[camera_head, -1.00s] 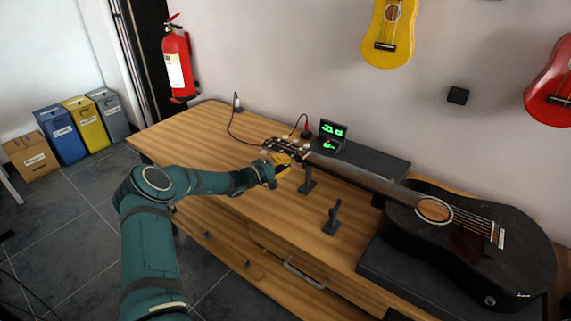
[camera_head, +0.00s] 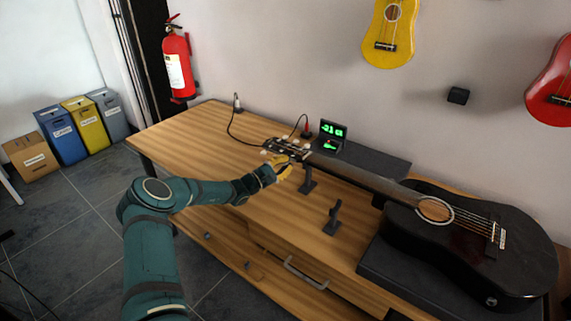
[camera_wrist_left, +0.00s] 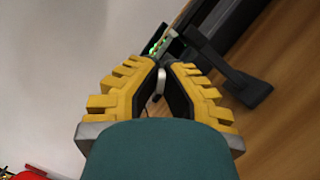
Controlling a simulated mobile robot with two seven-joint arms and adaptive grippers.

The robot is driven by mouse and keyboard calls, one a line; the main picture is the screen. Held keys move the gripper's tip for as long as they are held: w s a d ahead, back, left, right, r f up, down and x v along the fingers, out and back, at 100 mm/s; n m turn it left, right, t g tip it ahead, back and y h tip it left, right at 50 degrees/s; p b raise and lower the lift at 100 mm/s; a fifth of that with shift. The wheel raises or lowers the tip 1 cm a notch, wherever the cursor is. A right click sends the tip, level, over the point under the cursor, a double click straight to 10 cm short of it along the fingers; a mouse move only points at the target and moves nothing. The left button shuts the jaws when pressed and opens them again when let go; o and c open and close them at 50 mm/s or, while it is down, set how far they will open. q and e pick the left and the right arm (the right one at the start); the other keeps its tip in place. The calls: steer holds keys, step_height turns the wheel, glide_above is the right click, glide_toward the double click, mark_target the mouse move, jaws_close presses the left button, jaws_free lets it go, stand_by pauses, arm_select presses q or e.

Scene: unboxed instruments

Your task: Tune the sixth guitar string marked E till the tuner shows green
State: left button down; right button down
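The black guitar (camera_head: 473,236) lies on the bench with its neck pointing left and its headstock (camera_head: 285,146) near the middle. My left gripper (camera_head: 285,168) is at the near edge of the headstock. In the left wrist view its yellow fingers (camera_wrist_left: 160,76) close around a small pale tuning peg (camera_wrist_left: 160,82). The string letter on this peg cannot be read. The tuner (camera_head: 333,133) stands behind the headstock, with green digits that seem to read about -21 and a green mark below. My right gripper is not in view.
A dark neck support (camera_head: 308,182) stands under the neck, and another dark stand (camera_head: 332,217) is nearer the front. Cables run behind the headstock. The left part of the wooden bench (camera_head: 180,132) is clear.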

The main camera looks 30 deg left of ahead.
arm_select(q)
steer(key=shift+n+t+p, duration=0.3)
steer(key=shift+n+t, duration=0.2)
steer(key=shift+n, duration=0.9)
steer(key=c, duration=1.1)
jaws_free()
steer(key=shift+d, duration=0.1)
steer(key=shift+c, duration=0.2)
steer(key=shift+s, duration=0.1)
steer(key=v, duration=1.1)
steer(key=shift+s, duration=0.4)
steer(key=shift+f, duration=0.1)
